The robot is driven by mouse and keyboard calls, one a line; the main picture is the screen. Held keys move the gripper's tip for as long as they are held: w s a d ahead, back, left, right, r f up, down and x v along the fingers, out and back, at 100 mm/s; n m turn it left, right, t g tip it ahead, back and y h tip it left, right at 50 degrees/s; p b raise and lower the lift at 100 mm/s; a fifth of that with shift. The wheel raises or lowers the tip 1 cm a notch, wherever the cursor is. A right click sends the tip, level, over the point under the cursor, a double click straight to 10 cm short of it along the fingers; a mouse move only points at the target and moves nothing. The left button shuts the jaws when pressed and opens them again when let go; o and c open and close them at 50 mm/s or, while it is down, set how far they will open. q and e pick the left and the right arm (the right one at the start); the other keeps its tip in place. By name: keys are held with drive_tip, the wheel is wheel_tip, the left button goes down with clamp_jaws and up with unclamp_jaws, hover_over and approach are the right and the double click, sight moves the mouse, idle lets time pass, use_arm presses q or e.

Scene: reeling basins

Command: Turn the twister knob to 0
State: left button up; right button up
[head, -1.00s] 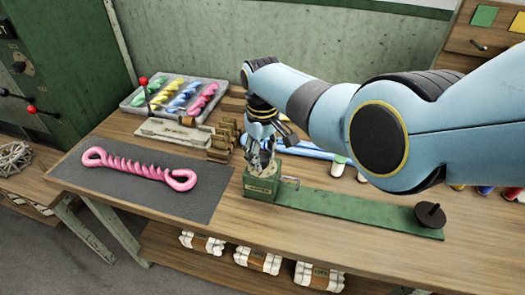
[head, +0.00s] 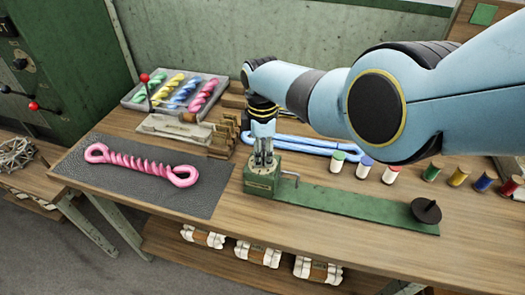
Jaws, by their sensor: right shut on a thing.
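The twister is a green box (head: 262,182) with a small crank on its right side. A long green base strip (head: 340,202) runs right from it to a dark round disc with a peg (head: 426,211). My right gripper (head: 263,161) points straight down onto the top of the green box, its fingers close together. It is shut on the twister knob, which the fingers hide, so I cannot read its setting. The label on the box front is too small to read. My left gripper is not in view.
A pink twisted skein (head: 140,164) lies on a dark mat (head: 205,204) at left. Behind are a grey tray (head: 130,100) of coloured skeins and a wooden rack (head: 222,140).

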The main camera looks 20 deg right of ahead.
drive_tip(key=n, duration=0.5)
drive_tip(key=shift+n, duration=0.3)
drive_tip(key=n, duration=1.4)
idle(0.4)
drive_tip(key=o, duration=1.1)
drive_tip(key=shift+o, duration=0.2)
